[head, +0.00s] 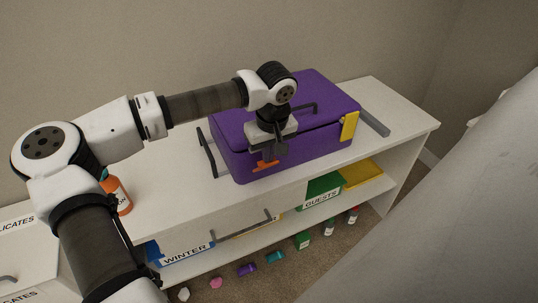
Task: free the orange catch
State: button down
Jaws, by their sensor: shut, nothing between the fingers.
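A purple case (308,147) lies on top of a white shelf unit, with its lid down. The orange catch (266,166) is on the case's front face, toward the left. A yellow catch (349,126) is on the front face near the right corner. My gripper (268,154) is shut and empty, pointing down just above or at the orange catch. Whether it touches the catch cannot be told. The gripper hides part of the case's front and lid.
An orange bottle (117,194) stands on the shelf top (175,203) at the left. Below are labelled bins, blue WINTER (187,254) and green GUESTS (321,193). Small bottles and coloured items lie on the carpet (255,287). A grey bar (374,123) lies right of the case.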

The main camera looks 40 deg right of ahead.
aim_at(271, 164)
jog(key=s+f+b, duration=0.1)
jog(key=b, duration=0.1)
jog(key=s+f+b, duration=0.1)
jog(key=s+b, duration=0.1)
jog(key=shift+s+a+f, duration=0.1)
jog(key=shift+a+f, duration=0.25)
jog(key=shift+a, duration=0.05)
jog(key=shift+w+d, duration=0.15)
jog(key=shift+w, duration=0.65)
jog(key=shift+r, duration=0.1)
